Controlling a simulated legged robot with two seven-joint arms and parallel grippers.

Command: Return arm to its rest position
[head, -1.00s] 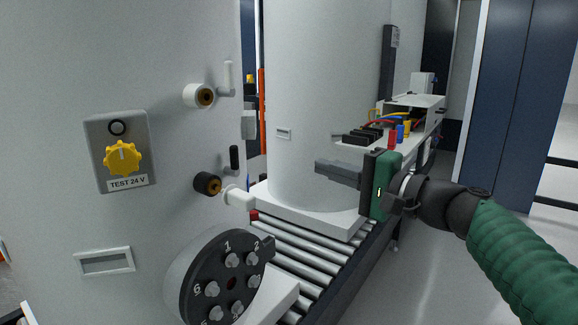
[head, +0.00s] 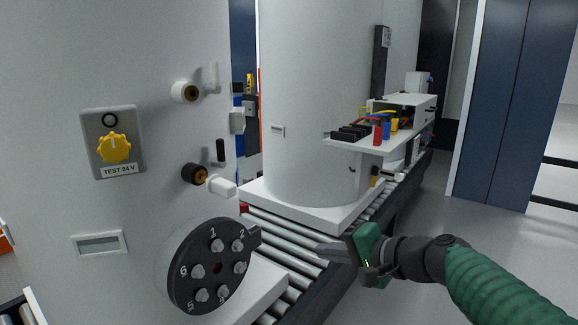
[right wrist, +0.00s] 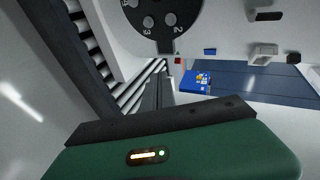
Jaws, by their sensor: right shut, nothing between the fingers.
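My right arm comes in from the right of the head view with a green sleeve. Its gripper (head: 322,250) is shut and empty, in front of the roller conveyor (head: 278,236) and below the white tank (head: 312,110). The right wrist view shows the closed dark fingers (right wrist: 158,92), with the numbered black disc (right wrist: 168,18) beyond them at the top. In the head view this disc (head: 215,266) is at the lower left on the light panel. My left gripper is not in view.
The panel carries a yellow test knob (head: 114,148) and several pegs. A white shelf (head: 372,142) with red, blue and yellow parts stands beside the tank. Blue doors (head: 520,100) are at the back right. The floor at the right is clear.

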